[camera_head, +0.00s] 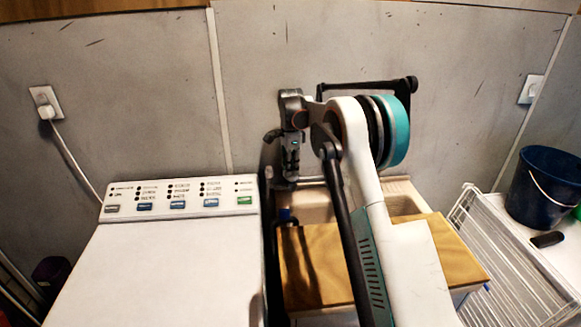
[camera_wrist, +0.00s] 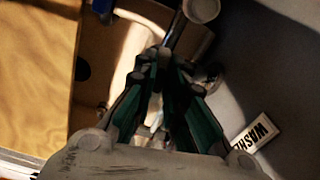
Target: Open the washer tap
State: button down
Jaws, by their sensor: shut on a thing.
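In the wrist view my gripper (camera_wrist: 163,58) has its green-and-grey fingers drawn together at a metal tap (camera_wrist: 177,32) near the grey wall. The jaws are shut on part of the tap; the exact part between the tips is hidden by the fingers. A white label (camera_wrist: 258,132) with black letters, partly cut off and starting "WASH", is right of the fingers. In the head view my arm reaches down behind the sink area, and the fingertips and tap are hidden.
A white washer (camera_head: 170,270) with a button panel stands left of my arm. A wooden board (camera_head: 310,265) covers part of the beige sink (camera_head: 400,200). A white drying rack (camera_head: 515,265) and dark blue bucket (camera_head: 545,188) are at right. The grey wall (camera_head: 330,45) is close behind.

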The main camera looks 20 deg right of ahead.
jog(key=n, duration=0.4)
jog(key=shift+s+n+p, duration=0.15)
jog(key=shift+n+p, duration=0.15)
jog(key=shift+p, duration=0.1)
jog(key=n, duration=0.3)
jog(key=shift+n, duration=0.3)
jog(key=n+p, duration=0.1)
jog(key=n, duration=0.3)
jog(key=shift+s+d+f, duration=0.1)
jog(key=shift+d+n, duration=0.1)
jog(key=shift+n, duration=1.9)
jog(key=c, duration=1.6)
grip_release()
jog(key=shift+c, duration=0.2)
